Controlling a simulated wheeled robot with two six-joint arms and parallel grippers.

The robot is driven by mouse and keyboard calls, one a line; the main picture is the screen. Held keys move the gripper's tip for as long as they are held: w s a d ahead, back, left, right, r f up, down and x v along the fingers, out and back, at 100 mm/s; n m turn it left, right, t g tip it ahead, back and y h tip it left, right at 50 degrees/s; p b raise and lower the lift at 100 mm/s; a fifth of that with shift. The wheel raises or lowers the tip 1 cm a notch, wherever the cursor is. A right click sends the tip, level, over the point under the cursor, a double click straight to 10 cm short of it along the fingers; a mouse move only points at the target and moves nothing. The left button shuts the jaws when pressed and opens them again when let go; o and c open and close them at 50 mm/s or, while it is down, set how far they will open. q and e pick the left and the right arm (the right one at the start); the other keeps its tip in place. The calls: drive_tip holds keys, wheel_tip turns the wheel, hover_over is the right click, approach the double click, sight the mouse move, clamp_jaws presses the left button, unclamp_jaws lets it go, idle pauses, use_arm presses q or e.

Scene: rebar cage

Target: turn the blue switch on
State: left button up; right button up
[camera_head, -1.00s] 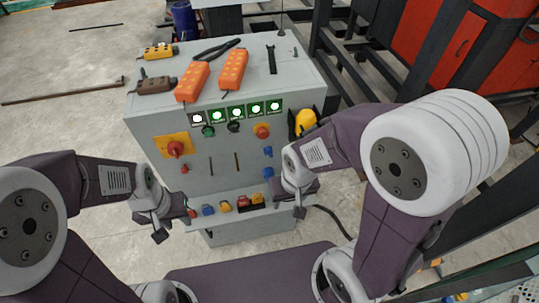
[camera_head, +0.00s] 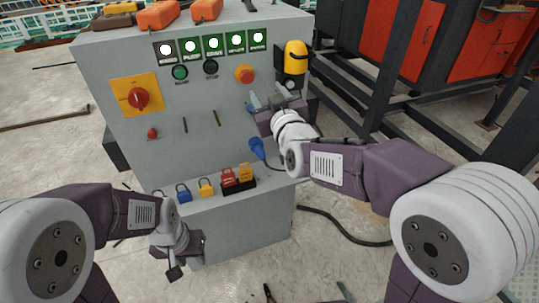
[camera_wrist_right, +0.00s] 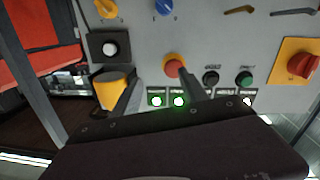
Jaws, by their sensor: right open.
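The blue switch (camera_wrist_right: 163,7) is a small blue knob at the top edge of the right wrist view, on the grey panel beside a yellow knob (camera_wrist_right: 106,9). In the head view the blue switch (camera_head: 250,107) is a small blue patch below the red mushroom button, partly covered by my right gripper. My right gripper (camera_head: 268,96) is open and empty, close to the panel; in the wrist view its fingers (camera_wrist_right: 160,80) stand apart near the red button and yellow lamp. My left gripper (camera_head: 189,256) hangs low before the cabinet, far from the switch; its opening is unclear.
The grey cabinet (camera_head: 110,75) carries a red mushroom button (camera_head: 245,74), a yellow lamp (camera_head: 295,58), a red rotary switch (camera_head: 138,98) and lit green indicators. Padlocks (camera_head: 206,187) line the lower ledge.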

wheel_tip(320, 180, down, 11)
drive_tip(key=b, duration=0.8)
use_arm(q)
wheel_tip(320, 180, down, 12)
drive_tip(key=shift+d+f, duration=0.15)
drive_tip(key=shift+f, duration=0.05)
use_arm(e)
drive_tip(key=a+x, duration=0.1)
drive_tip(key=x, duration=0.8)
drive_tip(key=shift+s, duration=0.2)
drive_tip(key=shift+r, duration=0.1)
clamp_jaws()
